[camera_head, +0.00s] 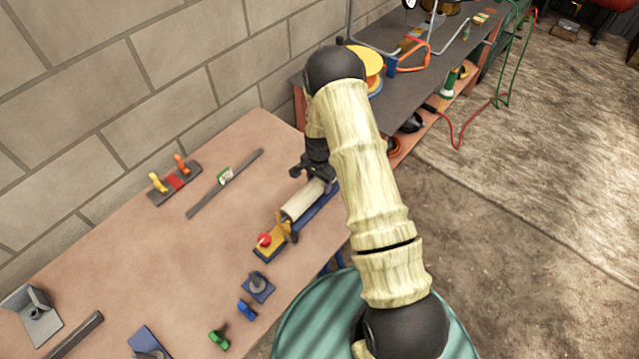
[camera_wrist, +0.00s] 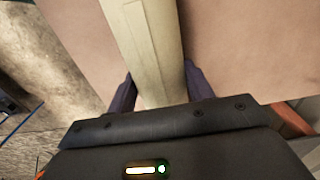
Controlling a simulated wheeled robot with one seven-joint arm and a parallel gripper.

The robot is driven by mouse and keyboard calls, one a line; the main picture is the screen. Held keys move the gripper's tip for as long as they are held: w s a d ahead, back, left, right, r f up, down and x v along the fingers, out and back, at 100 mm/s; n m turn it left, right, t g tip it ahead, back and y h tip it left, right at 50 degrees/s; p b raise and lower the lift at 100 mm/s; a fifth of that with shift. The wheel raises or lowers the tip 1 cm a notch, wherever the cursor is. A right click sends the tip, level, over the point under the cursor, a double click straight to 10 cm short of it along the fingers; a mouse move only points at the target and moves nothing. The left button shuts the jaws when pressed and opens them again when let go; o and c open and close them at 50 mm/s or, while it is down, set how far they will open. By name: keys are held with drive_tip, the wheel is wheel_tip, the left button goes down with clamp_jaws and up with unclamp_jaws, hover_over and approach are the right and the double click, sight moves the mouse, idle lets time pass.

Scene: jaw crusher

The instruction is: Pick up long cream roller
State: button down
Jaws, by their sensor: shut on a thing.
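The long cream roller (camera_head: 302,200) lies near the right edge of the table, along a blue-based tool with a yellow end piece and a red knob. My gripper (camera_head: 316,178) is at the roller's far end, partly hidden behind my arm. In the wrist view the cream roller (camera_wrist: 150,50) runs up from between the two dark fingers of my gripper (camera_wrist: 160,92). The fingers are shut on it, one on each side. I cannot tell whether the roller is raised off the blue base.
The brown table (camera_head: 130,250) also holds a grey bar (camera_head: 224,184), an orange-and-yellow-handled piece (camera_head: 174,183), a blue block with a grey knob (camera_head: 258,286) and small green and blue parts. A block wall (camera_head: 130,90) stands behind. A dark shelf (camera_head: 430,60) is at the back right.

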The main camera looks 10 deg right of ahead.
wheel_tip(320, 180, up, 9)
drive_tip(key=shift+r+b, duration=0.15)
drive_tip(key=shift+b, duration=0.95)
